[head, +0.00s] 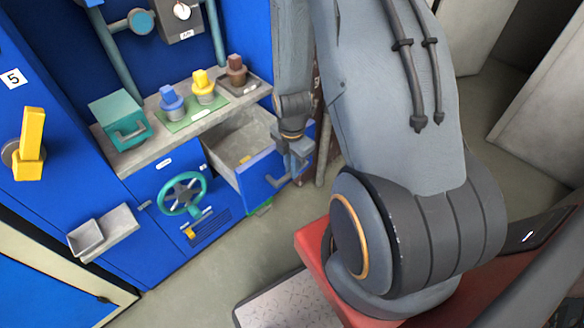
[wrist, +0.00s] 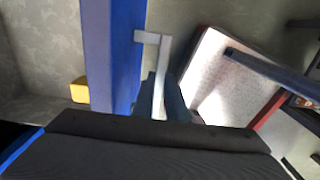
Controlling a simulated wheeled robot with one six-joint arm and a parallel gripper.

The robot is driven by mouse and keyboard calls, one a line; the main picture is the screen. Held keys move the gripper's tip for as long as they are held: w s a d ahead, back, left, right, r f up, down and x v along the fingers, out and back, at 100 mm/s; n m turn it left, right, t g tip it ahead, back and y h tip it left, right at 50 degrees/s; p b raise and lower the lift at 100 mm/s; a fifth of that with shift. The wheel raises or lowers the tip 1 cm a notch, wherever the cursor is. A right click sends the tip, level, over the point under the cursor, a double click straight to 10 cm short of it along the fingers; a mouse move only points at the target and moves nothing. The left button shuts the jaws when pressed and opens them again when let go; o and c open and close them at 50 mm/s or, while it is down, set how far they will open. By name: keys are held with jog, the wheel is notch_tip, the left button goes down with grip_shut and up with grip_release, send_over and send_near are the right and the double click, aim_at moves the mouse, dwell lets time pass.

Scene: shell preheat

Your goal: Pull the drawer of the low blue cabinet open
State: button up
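The low blue cabinet (head: 150,185) stands at the left with a grey worktop. Its drawer (head: 255,180) is pulled well out, with a blue front and a grey, mostly empty inside. A small yellow block (wrist: 80,90) shows inside the drawer against its front. The drawer front (wrist: 112,60) and its light grey bar handle (wrist: 160,80) show in the wrist view. My gripper (head: 290,165) is at the handle on the outer side of the drawer front. In the wrist view its fingers (wrist: 163,100) lie on both sides of the bar, apparently shut on it; the fingertips are partly hidden.
On the worktop stand a teal box (head: 120,122) and several coloured knobbed pieces (head: 204,86). A teal handwheel (head: 183,194) and a small grey tray (head: 105,230) stick out from the cabinet front. Grey floor (head: 215,285) lies clear before the cabinet.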

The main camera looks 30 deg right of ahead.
jog(key=o, duration=0.4)
jog(key=shift+a, duration=0.1)
jog(key=shift+o, duration=0.2)
jog(key=shift+r, duration=3.95)
jog(key=s+a+r+m, duration=0.4)
jog(key=r+m, duration=0.4)
jog(key=m, duration=0.2)
jog(key=s+a+r+m, duration=0.4)
jog(key=a+r+m, duration=0.1)
jog(key=r+m, duration=0.4)
jog(key=shift+a+r+m, duration=0.15)
jog(key=shift+a+m, duration=0.15)
jog(key=shift+m, duration=0.6)
